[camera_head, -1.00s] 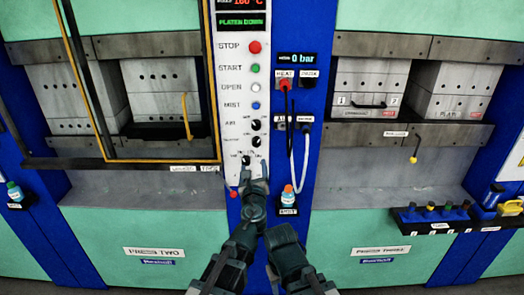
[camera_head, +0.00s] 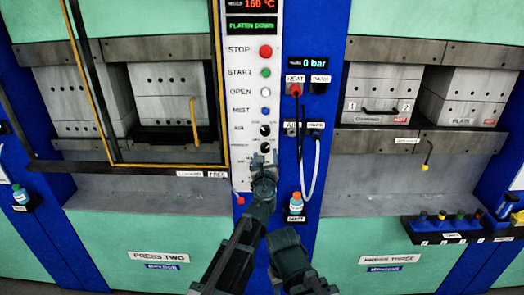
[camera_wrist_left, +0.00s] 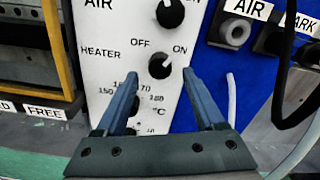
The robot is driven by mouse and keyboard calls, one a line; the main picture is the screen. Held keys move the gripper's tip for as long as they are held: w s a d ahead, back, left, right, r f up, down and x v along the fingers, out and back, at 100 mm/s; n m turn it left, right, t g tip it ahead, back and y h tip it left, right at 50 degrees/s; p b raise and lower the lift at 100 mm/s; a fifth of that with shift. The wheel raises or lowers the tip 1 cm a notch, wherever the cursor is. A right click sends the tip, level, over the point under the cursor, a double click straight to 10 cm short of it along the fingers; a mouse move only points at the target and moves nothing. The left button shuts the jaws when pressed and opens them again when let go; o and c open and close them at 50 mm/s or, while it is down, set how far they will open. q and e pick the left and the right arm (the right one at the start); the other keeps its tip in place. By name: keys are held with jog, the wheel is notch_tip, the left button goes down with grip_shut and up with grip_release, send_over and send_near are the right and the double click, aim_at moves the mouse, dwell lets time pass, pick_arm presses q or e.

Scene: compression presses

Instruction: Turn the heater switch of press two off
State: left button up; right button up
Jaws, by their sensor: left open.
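The heater switch (camera_wrist_left: 155,66) is a black knob on press two's white control panel (camera_head: 251,110), marked HEATER, OFF and ON. Its white mark appears to point up-right toward ON. In the head view the knob (camera_head: 265,147) sits just above my left gripper (camera_head: 262,159). In the left wrist view my left gripper (camera_wrist_left: 161,75) is open, its blue-grey fingers spread to either side of the knob's lower part. It holds nothing, and I cannot tell whether it touches the knob. A temperature dial (camera_wrist_left: 133,104) below is partly hidden by the left finger.
The air knob (camera_wrist_left: 170,13) is close above the heater switch. To the right, a red heat plug (camera_head: 295,90) and hoses hang on the blue column, with a small bottle (camera_head: 296,203) below. A yellow-edged guard frame (camera_head: 112,150) stands left of the panel.

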aim_at(265, 150)
pick_arm(q)
jog(key=w, duration=0.3)
jog(key=shift+w, duration=0.2)
grip_shut()
